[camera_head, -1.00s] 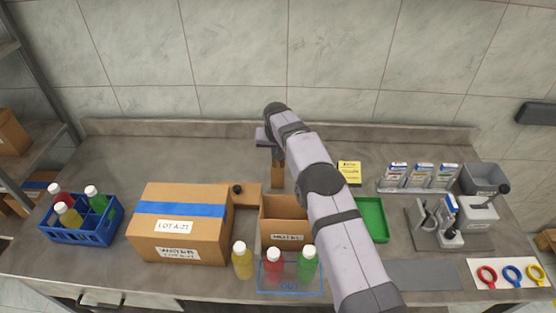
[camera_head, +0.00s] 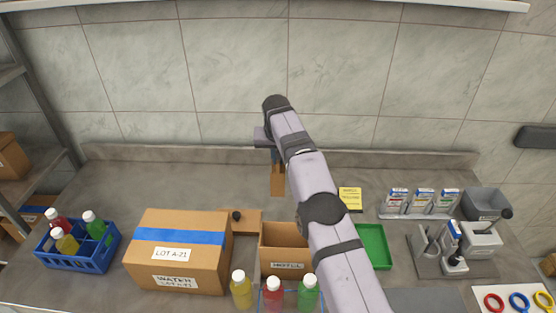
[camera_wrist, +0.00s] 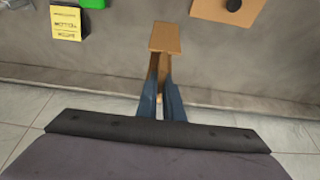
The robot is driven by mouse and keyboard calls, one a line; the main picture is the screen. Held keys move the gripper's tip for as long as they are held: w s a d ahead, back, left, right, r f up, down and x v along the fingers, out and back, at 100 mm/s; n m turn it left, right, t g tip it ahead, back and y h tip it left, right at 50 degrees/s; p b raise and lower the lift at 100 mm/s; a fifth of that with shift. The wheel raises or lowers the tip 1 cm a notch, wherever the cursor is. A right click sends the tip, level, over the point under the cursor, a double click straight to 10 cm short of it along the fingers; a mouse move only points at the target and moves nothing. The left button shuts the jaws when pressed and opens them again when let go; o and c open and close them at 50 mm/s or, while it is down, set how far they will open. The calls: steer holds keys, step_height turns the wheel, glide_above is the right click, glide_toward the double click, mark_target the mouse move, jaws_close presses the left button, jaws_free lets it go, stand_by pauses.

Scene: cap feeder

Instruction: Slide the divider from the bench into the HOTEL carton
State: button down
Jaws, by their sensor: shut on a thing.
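The divider (camera_head: 278,182) is a flat brown cardboard piece hanging upright below my gripper (camera_head: 275,156), which is shut on it. In the wrist view the divider (camera_wrist: 165,38) sticks out from between the blue fingers of my gripper (camera_wrist: 161,82). The HOTEL carton (camera_head: 286,266) is a small open-topped brown box with a white label, on the bench. The divider is above and behind the carton in the head view, apart from it. My arm covers the carton's right side. The carton is not clearly seen in the wrist view.
A flat brown piece with a black knob (camera_head: 246,222) lies left of the carton, beside a large taped box (camera_head: 178,270). Several bottles (camera_head: 241,291) stand in front. A green tray (camera_head: 374,246) and yellow note (camera_head: 351,197) lie right of my arm. The back bench is clear.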

steer(key=shift+s+a+r, duration=0.1)
steer(key=shift+s+r, duration=0.05)
steer(key=shift+r, duration=0.45)
steer(key=s+d+r, duration=0.1)
steer(key=s+r, duration=0.3)
steer(key=s, duration=0.4)
steer(key=s+d+r, duration=0.1)
steer(key=s+r, duration=0.2)
steer(key=s, duration=0.4)
steer(key=s+d+r+p, duration=0.1)
steer(key=s+r, duration=0.3)
steer(key=s, duration=0.4)
steer(key=shift+s+d+r, duration=0.35)
steer(key=shift+d, duration=0.15)
steer(key=shift+f, duration=0.1)
steer(key=shift+f+b, duration=1.6)
steer(key=shift+f, duration=0.45)
